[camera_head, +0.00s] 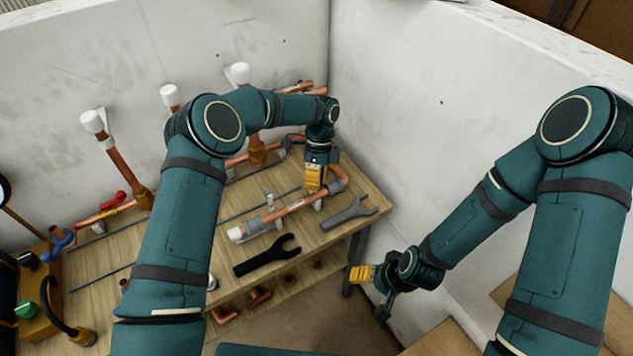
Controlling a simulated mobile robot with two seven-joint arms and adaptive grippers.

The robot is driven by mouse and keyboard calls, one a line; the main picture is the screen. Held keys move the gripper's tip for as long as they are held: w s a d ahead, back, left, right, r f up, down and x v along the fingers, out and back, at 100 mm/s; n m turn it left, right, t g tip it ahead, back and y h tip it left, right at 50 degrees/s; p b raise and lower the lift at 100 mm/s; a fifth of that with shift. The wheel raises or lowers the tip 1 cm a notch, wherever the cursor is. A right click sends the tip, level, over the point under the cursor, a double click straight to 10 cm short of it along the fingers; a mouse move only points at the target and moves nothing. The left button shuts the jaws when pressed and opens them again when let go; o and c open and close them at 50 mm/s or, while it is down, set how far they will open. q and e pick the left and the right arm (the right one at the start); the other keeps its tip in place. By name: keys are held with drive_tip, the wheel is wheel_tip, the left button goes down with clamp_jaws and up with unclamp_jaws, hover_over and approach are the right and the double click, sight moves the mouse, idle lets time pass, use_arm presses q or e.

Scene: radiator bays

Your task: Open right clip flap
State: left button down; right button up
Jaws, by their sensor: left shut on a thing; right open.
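A copper pipe (297,207) with a white-capped grey fitting at its left end and an elbow at its right lies on the wooden bench. A small pale clip (269,199) stands at the pipe's middle. The right clip (318,204) is at the pipe's right part, mostly hidden below my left gripper. My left gripper (314,181), with yellow fingertips, points down there and is shut; what it grips appears to be the right clip's flap, largely hidden by the fingers. My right gripper (362,274) is open and empty, off the bench's front right side.
White-capped valve pipes (128,172) stand behind. White walls (420,110) close the back and right. Copper fittings (258,297) lie on a lower shelf.

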idle(0.5)
use_arm(q)
drive_tip(key=c, duration=0.9)
unclamp_jaws()
drive_tip(key=shift+o, duration=0.2)
drive_tip(key=v, duration=1.2)
